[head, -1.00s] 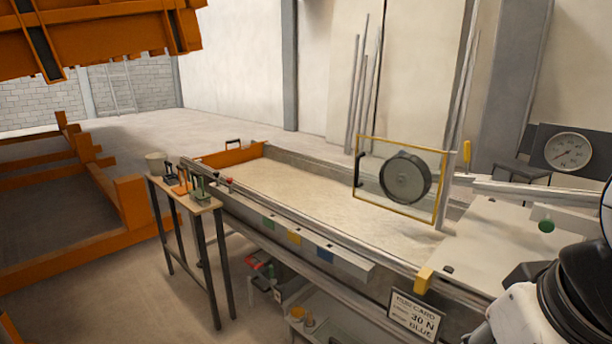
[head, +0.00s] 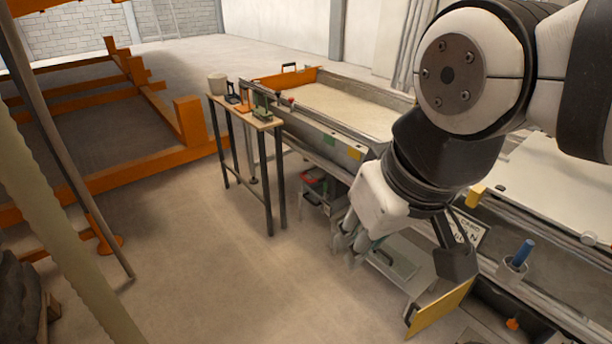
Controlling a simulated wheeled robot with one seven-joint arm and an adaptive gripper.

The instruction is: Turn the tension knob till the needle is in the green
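The gauge with the needle and the tension knob do not show in the present head view, so I cannot see the needle's position. My arm fills the upper right and reaches down over the near side of the sandbed (head: 350,106). My gripper (head: 400,250) is at the arm's lower end, beside the bed's front side. The run card (head: 468,228) is partly hidden behind my arm.
A blue-topped handle (head: 522,253) stands upright at the bed's near right. A small table (head: 247,112) with tools and a pot (head: 217,84) stands left of the bed. Orange frames (head: 150,160) lie farther left. The floor (head: 215,255) at the front middle is clear.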

